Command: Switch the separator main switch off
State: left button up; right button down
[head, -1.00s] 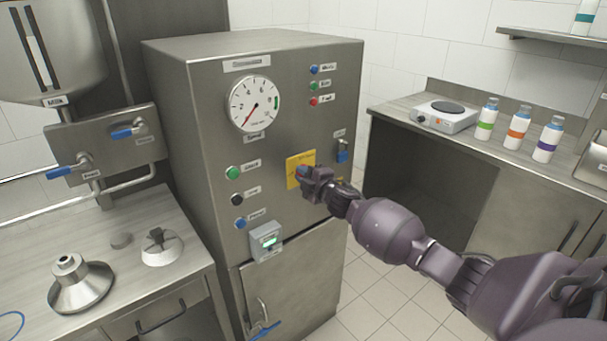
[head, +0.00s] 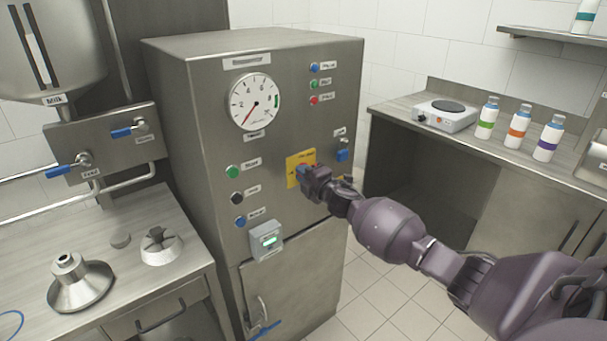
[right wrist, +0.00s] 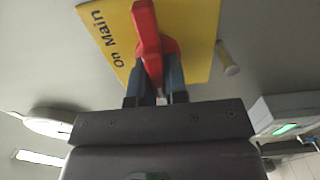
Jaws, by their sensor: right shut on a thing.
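The separator cabinet (head: 262,150) stands in the middle of the head view. Its main switch has a yellow plate (head: 293,180), seen up close in the right wrist view (right wrist: 195,25), lettered "On" and "Main". The red switch handle (right wrist: 146,35) is between the blue fingertips of my right gripper (right wrist: 157,80), which is shut on it. The handle lies roughly along the line of the lettering. In the head view my right gripper (head: 306,172) covers most of the handle. An "off" mark is not readable. My left gripper is out of view.
A round gauge (head: 254,101), several buttons and a blue lock-like part (head: 342,155) are on the same front. A grey box with a green display (head: 266,241) juts out below left. A bench (head: 390,103) with bottles and a hotplate stands at the right.

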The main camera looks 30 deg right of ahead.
jog(key=c, duration=1.1)
grip_release()
jog(key=shift+c, duration=0.2)
jog(key=shift+s, duration=0.1)
jog(key=s, duration=1)
jog(key=shift+s+d+p, duration=0.3)
jog(key=shift+d+p, duration=0.1)
jog(key=shift+d, duration=0.05)
